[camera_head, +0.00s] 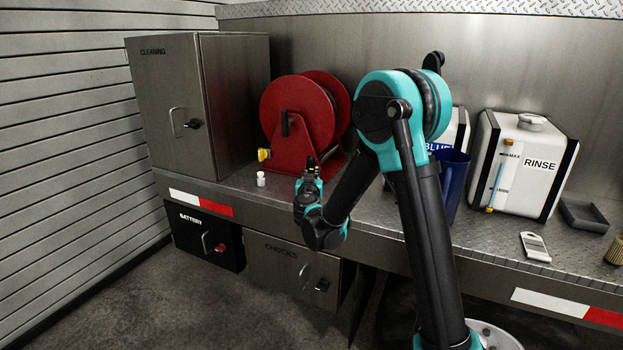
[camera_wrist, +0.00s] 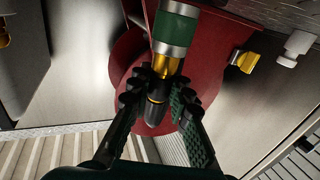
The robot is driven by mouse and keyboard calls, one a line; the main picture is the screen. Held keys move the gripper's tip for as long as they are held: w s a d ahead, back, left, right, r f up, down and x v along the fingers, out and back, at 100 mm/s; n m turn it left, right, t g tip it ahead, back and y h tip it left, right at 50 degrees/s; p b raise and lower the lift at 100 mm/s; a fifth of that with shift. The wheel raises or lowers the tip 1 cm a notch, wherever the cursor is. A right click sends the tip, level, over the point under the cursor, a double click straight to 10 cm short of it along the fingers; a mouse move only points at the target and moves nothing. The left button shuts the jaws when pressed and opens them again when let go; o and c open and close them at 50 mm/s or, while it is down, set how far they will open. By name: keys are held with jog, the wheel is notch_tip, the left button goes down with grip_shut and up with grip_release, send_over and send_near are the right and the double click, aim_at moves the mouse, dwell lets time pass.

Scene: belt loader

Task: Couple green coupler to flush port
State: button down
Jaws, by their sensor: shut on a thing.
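The green coupler (camera_wrist: 175,33) has a green band between silver rings, with a brass section and a dark end. In the wrist view my gripper (camera_wrist: 163,98) is shut around its brass and dark part. The silver end points to the top of that picture. In the head view my gripper (camera_head: 310,168) is in front of the red reel, and the coupler is mostly hidden. A small white fitting (camera_head: 261,179) stands on the deck left of my gripper, apart from it. It also shows in the wrist view (camera_wrist: 297,46). I cannot tell whether it is the flush port.
The red hose reel (camera_head: 297,112) with a yellow fitting (camera_head: 264,155) stands close behind my gripper. The CLEANING cabinet (camera_head: 170,105) is to the left. A blue container (camera_head: 451,180), the RINSE tank (camera_head: 523,165) and a grey tray (camera_head: 583,216) are to the right.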

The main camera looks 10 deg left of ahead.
notch_tip(320, 180, up, 18)
dwell(0.4)
jog(key=shift+r, duration=0.1)
jog(key=c, duration=2.1)
grip_release()
grip_shut()
jog(key=shift+s, duration=0.15)
